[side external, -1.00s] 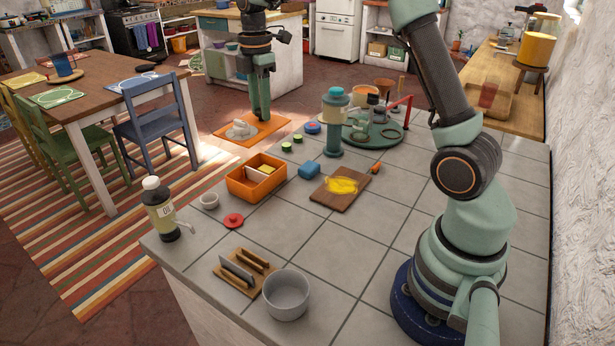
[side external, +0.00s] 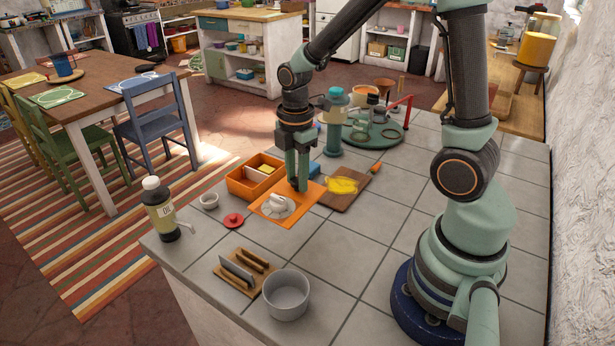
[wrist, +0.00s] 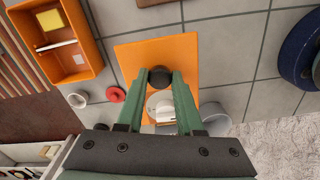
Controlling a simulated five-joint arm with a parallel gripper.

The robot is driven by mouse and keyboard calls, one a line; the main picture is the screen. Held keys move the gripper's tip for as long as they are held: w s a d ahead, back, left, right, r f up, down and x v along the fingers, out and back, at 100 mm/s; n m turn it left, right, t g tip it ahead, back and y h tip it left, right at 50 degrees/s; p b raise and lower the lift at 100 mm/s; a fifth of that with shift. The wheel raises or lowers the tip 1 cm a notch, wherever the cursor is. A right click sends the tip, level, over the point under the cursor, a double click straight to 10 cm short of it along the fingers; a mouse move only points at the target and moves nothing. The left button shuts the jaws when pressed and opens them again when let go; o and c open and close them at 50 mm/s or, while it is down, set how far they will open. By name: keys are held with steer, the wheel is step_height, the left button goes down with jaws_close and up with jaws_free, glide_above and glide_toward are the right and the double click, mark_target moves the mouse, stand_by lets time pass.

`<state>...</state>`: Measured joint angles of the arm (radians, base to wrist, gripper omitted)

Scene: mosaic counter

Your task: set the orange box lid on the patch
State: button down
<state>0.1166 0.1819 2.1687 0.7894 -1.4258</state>
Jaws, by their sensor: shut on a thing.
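The orange box lid (side external: 266,212) is a flat orange sheet, also seen in the wrist view (wrist: 185,52). My gripper (side external: 298,186) is shut on its dark round knob (wrist: 160,76), between the fingertips in the wrist view (wrist: 160,82). A whitish rounded object (side external: 277,205) rests on the lid; the fingers partly cover it in the wrist view (wrist: 160,104).
The open orange box (side external: 240,191) with a yellow block inside stands left of the lid. A red disc (side external: 234,220), small white cup (side external: 209,201), grey pot (side external: 286,297) and slotted wooden rack (side external: 240,275) lie toward the front.

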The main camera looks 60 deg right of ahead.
mark_target(297, 190)
steer(key=shift+f, duration=3.25)
steer(key=shift+f, duration=0.95)
steer(key=shift+c, duration=2.4)
jaws_free()
steer(key=shift+r, duration=0.1)
steer(key=shift+r, duration=3.4)
